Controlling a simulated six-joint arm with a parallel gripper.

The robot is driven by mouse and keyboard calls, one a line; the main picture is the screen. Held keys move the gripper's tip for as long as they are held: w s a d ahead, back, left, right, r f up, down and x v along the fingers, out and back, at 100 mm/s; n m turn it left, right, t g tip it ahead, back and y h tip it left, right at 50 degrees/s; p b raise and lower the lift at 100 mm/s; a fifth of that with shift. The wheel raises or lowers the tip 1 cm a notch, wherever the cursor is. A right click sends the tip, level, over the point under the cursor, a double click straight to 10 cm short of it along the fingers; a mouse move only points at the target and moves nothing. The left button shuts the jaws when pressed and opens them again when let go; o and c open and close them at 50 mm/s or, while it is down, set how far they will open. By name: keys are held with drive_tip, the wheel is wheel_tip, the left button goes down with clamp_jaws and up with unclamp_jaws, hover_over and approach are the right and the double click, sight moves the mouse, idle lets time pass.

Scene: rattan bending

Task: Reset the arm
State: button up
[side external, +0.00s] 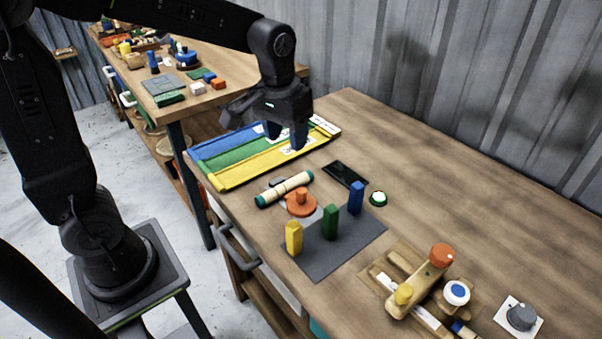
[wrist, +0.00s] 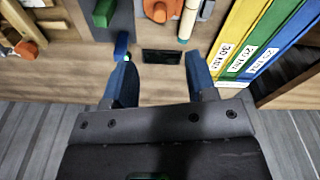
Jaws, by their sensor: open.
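My gripper (side external: 286,142) is open and empty. It hangs above the far-right part of a tray with blue, green and yellow lanes (side external: 250,168). In the wrist view my gripper (wrist: 160,75) shows two separated fingers with nothing between them. The lanes (wrist: 243,35) lie to the right there, with white printed labels. A black flat panel (wrist: 161,57) shows between and beyond the fingertips. My arm reaches over the table from the left in the side view.
A grey mat (side external: 325,260) bears upright yellow (side external: 293,238), green (side external: 330,222) and blue (side external: 356,198) blocks. Nearby are a cream roll with green ends (side external: 285,189), an orange disc (side external: 301,205) and a green button (side external: 378,198). A wooden jig (side external: 420,286) stands at front right. The right-rear tabletop is clear.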

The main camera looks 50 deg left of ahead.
drive_tip(key=s+r+m+t, duration=0.2)
drive_tip(key=s+r+t, duration=0.1)
drive_tip(key=s, duration=1.1)
drive_tip(key=shift+s+d+r+m+t, duration=0.15)
drive_tip(key=shift+s+r+m+t, duration=0.2)
drive_tip(key=shift+t, duration=0.35)
drive_tip(key=shift+w, duration=0.1)
